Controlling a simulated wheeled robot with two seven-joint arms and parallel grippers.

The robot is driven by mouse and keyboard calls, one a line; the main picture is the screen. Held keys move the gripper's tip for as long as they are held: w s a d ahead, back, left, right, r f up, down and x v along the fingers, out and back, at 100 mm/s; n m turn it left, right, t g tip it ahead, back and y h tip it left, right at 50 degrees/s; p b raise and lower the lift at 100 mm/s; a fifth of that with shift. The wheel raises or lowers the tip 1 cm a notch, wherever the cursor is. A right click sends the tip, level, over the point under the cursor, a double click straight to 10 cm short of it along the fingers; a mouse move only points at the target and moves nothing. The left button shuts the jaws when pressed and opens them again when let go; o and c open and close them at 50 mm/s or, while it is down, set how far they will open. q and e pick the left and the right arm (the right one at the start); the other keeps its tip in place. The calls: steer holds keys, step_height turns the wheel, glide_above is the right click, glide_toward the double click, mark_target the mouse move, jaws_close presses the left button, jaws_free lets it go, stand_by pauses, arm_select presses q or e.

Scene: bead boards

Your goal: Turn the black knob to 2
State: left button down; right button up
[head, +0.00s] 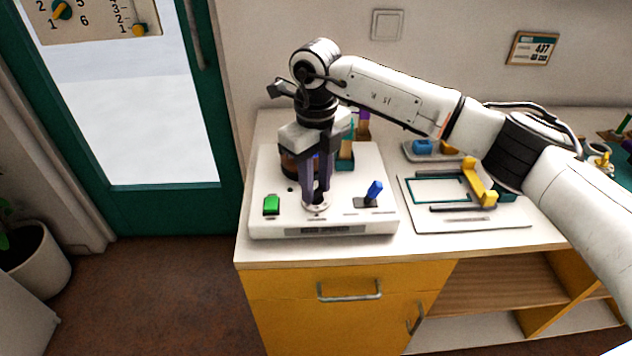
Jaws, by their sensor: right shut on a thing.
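The white control box (268,228) stands on the counter. My right gripper (317,198) points straight down over its front middle, shut, with its fingertips at a round pale dial (313,208) on the top face. The black knob is hidden between the fingers, so I cannot see where its pointer stands. The scale marks around the dial are too small to read. A green button (271,204) is left of the gripper and a blue lever switch (374,190) is right of it. My left gripper is not in view.
A white board with a yellow handle (481,184) lies right of the box. Behind it is a tray with a blue piece (422,147). A dark jar (292,165) stands close behind my gripper.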

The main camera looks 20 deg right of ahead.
mark_target(316, 190)
steer(key=shift+w+r, duration=0.1)
stand_by(0.4)
steer(key=o, duration=1.1)
steer(key=shift+c, duration=0.2)
step_height(316, 190, up, 10)
steer(key=shift+r+b, duration=0.15)
steer(key=shift+b, duration=0.2)
